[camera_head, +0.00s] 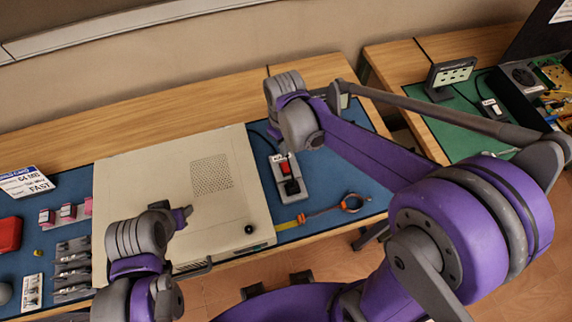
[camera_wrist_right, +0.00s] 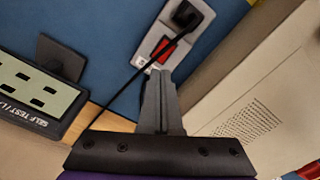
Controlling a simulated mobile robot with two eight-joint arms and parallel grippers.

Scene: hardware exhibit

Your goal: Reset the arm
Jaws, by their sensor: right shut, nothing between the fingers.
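My right arm reaches in from the right in the head view, its grey wrist (camera_head: 290,112) above the back of the workbench. In the right wrist view my right gripper (camera_wrist_right: 159,75) is shut and empty, its dark fingers together. They overlap the lower end of the switch box (camera_wrist_right: 176,36) in that view, with no clear contact. My left arm's grey wrist (camera_head: 137,238) is over the front of the beige computer case (camera_head: 140,180) in the head view. The left fingers cannot be made out well enough to tell their opening.
The switch box with a red rocker (camera_head: 285,168) stands right of the case. A small display (camera_wrist_right: 35,95) is beside the right gripper. An orange wrist strap (camera_head: 325,210) lies on the blue mat. Several parts lie at left; a second bench (camera_head: 400,70) stands right.

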